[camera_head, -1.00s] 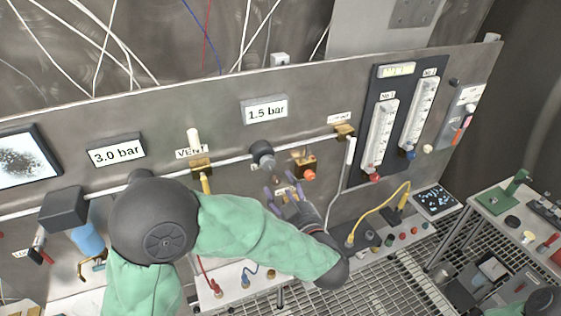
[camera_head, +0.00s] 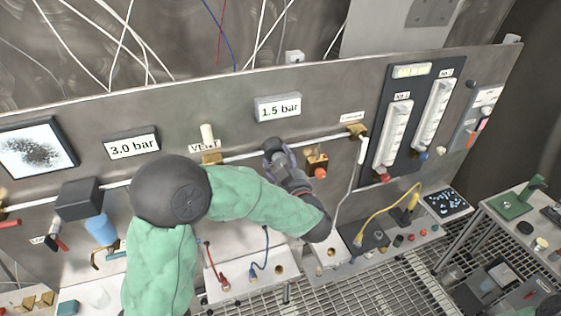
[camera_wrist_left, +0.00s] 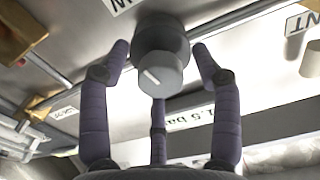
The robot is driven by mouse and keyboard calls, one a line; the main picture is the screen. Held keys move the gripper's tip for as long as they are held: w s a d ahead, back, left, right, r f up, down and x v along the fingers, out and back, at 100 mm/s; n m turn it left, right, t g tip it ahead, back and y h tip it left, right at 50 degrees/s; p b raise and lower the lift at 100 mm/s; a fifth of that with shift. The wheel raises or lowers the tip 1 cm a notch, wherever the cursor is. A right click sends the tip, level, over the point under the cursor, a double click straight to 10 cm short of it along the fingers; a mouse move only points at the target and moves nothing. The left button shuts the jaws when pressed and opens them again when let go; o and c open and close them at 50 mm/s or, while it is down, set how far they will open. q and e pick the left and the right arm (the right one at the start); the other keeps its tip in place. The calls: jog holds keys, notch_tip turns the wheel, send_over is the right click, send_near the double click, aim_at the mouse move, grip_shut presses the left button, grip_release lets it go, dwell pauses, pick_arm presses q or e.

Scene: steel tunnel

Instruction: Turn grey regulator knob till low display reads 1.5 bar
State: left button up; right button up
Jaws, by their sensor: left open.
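The grey regulator knob (camera_wrist_left: 160,72) sits on the panel, with a light pointer mark on its face. In the head view the knob (camera_head: 272,146) is partly covered by my left gripper (camera_head: 279,158). In the left wrist view, the three purple fingers of my left gripper (camera_wrist_left: 158,85) are open and spread around the knob, with gaps visible at the sides. The low display (camera_head: 278,107) above the knob reads 1.5 bar. A second display (camera_head: 131,145) to the left reads 3.0 bar. My right gripper is not in view.
A brass valve with an orange-red knob (camera_head: 318,166) is close to the right of my left gripper. The white VENT handle (camera_head: 208,136) is to the left. Flow meters (camera_head: 392,136) stand further right. A shelf with cables (camera_head: 330,257) runs below.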

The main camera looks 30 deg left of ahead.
pick_arm(q)
jog(key=shift+c, duration=0.3)
jog(key=c, duration=1.1)
jog(key=shift+f+n+b, duration=0.1)
jog(key=shift+n+b, duration=0.2)
jog(key=shift+b, duration=0.1)
jog(key=o, duration=1.2)
jog(key=shift+c, duration=0.2)
jog(key=shift+d, duration=0.1)
jog(key=v, duration=1.2)
